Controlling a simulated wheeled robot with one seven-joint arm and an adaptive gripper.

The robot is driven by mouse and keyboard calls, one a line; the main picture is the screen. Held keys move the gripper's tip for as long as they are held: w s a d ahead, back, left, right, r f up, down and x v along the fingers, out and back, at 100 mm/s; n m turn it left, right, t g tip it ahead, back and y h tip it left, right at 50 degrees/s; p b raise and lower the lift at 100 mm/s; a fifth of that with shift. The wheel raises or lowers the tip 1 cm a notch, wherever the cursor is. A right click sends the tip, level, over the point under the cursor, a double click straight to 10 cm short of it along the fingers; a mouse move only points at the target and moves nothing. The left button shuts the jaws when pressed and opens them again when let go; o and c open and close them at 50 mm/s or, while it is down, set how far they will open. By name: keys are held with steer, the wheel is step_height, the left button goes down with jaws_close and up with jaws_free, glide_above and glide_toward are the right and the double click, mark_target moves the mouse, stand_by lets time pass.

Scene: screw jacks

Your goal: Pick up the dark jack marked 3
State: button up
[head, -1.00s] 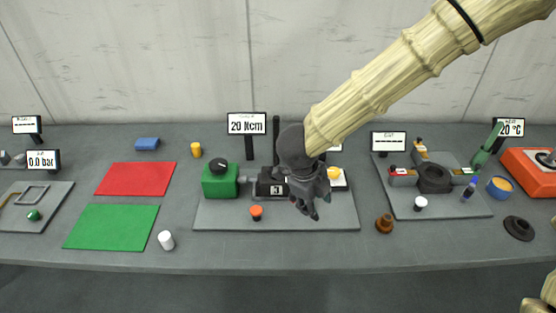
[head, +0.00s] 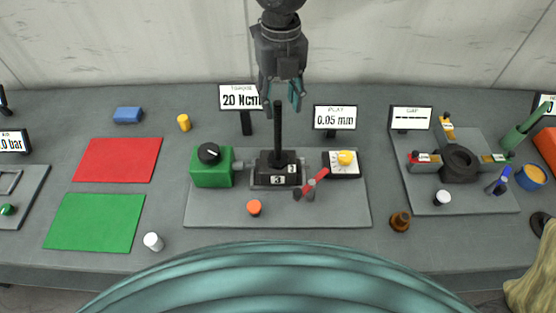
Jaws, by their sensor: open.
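The dark jack marked 3 (head: 277,169) sits in a holder on the grey plate (head: 215,213) at the middle of the bench. Its base is black with white number labels, and a tall dark screw (head: 278,125) rises upright from it. My gripper (head: 282,105) points down with its fingers apart at the top of the screw in the picture. The fingertips appear on either side of the screw's upper end. I cannot tell from this view whether they are level with it in depth. No contact shows.
A green box with a black knob (head: 211,167) stands left of the jack. A red-handled part (head: 312,186) and a lamp tile (head: 342,163) are to its right. Signs reading 20 Ncm (head: 240,98) and 0.05 mm (head: 335,118) stand behind. An orange button (head: 254,208) is in front.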

mark_target(278, 121)
steer(key=shift+w+f, duration=0.15)
steer(key=shift+f, duration=1.35)
steer(key=f, duration=0.1)
steer(key=f+p, duration=0.2)
steer(key=f, duration=0.1)
steer(key=shift+w+a+f, duration=0.1)
steer(key=shift+w+a, duration=0.15)
steer(key=shift+a, duration=0.1)
steer(key=shift+d+f, duration=0.1)
steer(key=shift+f, duration=0.3)
jaws_close()
steer(key=shift+w+r, duration=0.1)
steer(key=shift+r, duration=0.05)
